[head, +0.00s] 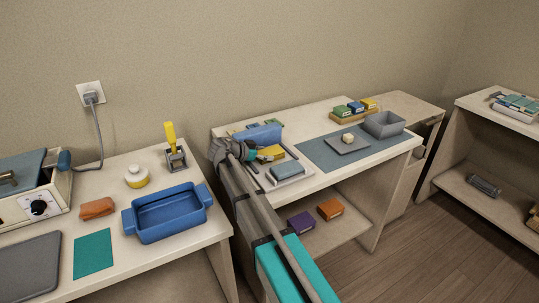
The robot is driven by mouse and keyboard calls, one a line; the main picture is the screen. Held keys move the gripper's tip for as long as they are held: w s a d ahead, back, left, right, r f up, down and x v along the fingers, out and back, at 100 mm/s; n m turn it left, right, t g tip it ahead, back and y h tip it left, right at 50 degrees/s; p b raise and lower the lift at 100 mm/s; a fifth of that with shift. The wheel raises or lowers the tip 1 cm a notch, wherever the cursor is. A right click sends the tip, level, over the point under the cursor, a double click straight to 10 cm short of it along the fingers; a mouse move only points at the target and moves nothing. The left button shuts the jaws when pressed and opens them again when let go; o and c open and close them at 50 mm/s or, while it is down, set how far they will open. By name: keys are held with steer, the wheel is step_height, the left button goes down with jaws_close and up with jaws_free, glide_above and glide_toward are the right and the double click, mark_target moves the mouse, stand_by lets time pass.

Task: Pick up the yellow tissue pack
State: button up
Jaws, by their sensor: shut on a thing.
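A yellow tissue pack (271,152) is at the fingertips of my gripper (252,153), over the left part of the middle table. My gripper, with dark body and teal fingertips, reaches in from the left and is shut on the pack. The arm and fingers hide part of the near side. I cannot tell whether the pack is clear of the surface below. Another small yellow pack (369,103) stands with a green and a blue one on a wooden tray (352,118) at the back.
A blue box (262,134) stands close behind the held pack, and a tray with a grey-blue pack (287,169) lies just in front. A grey mat (319,152) and grey bin (384,124) are to the right. Purple (301,221) and orange (330,209) packs lie on the lower shelf.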

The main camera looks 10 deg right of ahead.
steer(key=shift+r, duration=0.1)
step_height(320, 180, up, 2)
steer(key=p, duration=0.2)
steer(key=shift+r+p, duration=0.25)
steer(key=shift+p, duration=0.05)
steer(key=s+d+r+p, duration=0.2)
steer(key=s+r+p, duration=0.8)
steer(key=s, duration=0.4)
steer(key=shift+r, duration=0.15)
